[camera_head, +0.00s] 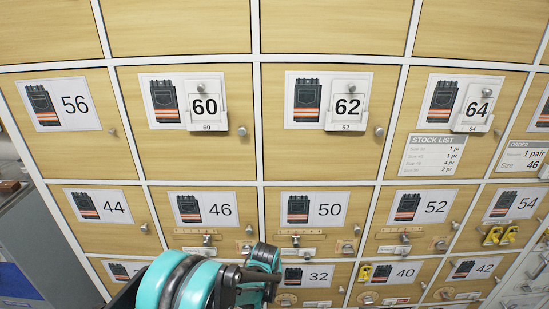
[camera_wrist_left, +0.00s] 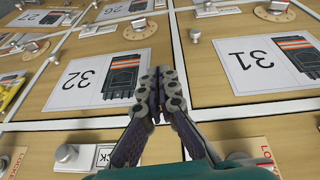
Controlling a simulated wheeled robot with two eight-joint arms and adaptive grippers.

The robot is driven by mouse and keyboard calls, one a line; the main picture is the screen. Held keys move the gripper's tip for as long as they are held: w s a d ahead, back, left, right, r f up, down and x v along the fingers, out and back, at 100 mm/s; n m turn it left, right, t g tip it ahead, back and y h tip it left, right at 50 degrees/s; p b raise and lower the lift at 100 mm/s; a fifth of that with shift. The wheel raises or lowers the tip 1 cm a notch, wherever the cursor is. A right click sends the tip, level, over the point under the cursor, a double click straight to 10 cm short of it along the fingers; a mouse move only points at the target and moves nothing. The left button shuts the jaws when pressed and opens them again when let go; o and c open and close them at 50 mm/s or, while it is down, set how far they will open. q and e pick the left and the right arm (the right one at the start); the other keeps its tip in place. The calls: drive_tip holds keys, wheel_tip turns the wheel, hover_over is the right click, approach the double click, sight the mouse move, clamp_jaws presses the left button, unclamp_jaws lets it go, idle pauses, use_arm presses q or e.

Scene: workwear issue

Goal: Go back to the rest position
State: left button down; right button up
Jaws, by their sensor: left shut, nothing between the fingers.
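My left gripper (camera_wrist_left: 160,92) is in the middle of the left wrist view, its two dark fingers closed together at the tips with nothing held between them. It is in front of the lockers, near the white divider between the doors with the 32 card (camera_wrist_left: 103,78) and the 31 card (camera_wrist_left: 266,64). My right gripper is in neither view.
Wooden locker doors (camera_head: 215,100) with white dividers fill the head view. A grey cabinet (camera_head: 45,240) stands at the left.

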use_arm(q)
drive_tip(key=s+a+r+t, duration=0.1)
drive_tip(key=s+a+r, duration=0.4)
drive_tip(key=r, duration=0.3)
drive_tip(key=s+a+r, duration=0.4)
drive_tip(key=r, duration=0.4)
drive_tip(key=s+a+r+t, duration=0.1)
drive_tip(key=s+a+r, duration=0.1)
drive_tip(key=s, duration=0.6)
drive_tip(key=s+a+r+t, duration=0.1)
drive_tip(key=s+a+r, duration=0.1)
drive_tip(key=s+a, duration=0.3)
drive_tip(key=s, duration=0.3)
drive_tip(key=shift+s+a+m+y, duration=0.25)
drive_tip(key=shift+m+y, duration=0.05)
